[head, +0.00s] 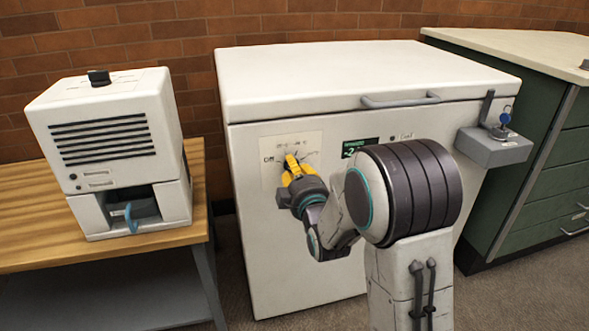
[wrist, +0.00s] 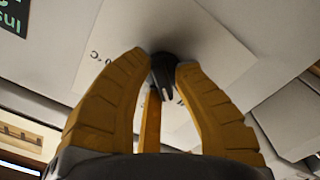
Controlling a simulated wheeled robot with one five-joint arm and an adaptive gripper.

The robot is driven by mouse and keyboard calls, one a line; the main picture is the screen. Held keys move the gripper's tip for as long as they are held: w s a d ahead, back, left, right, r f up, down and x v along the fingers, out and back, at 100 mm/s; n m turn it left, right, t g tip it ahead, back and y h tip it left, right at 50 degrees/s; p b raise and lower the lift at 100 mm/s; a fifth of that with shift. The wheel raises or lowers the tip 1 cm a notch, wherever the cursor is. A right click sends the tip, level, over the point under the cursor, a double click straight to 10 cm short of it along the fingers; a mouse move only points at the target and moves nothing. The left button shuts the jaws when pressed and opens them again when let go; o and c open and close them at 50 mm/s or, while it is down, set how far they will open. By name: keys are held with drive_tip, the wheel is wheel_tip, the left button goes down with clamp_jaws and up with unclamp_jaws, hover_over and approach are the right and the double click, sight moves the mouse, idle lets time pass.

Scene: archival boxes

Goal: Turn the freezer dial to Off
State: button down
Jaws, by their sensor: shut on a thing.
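The white chest freezer (head: 340,225) stands in the middle of the head view with its lid closed. A pale label panel (head: 272,180) is on its front, left of a small green display (head: 352,147). My gripper (head: 291,163) has yellow fingers and is at this panel. In the wrist view the dark dial (wrist: 163,72) sits on the panel between the fingertips of my gripper (wrist: 165,66), which are shut on it. The dial's pointer setting is mostly hidden by the fingers, and I cannot tell which mark it faces.
A white machine with a slotted front (head: 110,145) stands on a wooden bench (head: 30,243) at the left. A grey latch box with a blue-tagged lock (head: 493,147) juts from the freezer's right front. A green cabinet (head: 545,185) stands to the right.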

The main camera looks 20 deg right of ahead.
sight(292, 124)
drive_tip(key=shift+w+r+n, duration=0.1)
drive_tip(key=shift+r+n, duration=0.1)
drive_tip(key=shift+n, duration=0.65)
drive_tip(key=shift+r+n, duration=0.2)
drive_tip(key=shift+n, duration=0.65)
drive_tip(key=c, duration=1.3)
unclamp_jaws()
drive_tip(key=shift+o, duration=0.9)
drive_tip(key=shift+f, duration=0.1)
drive_tip(key=shift+r, duration=5)
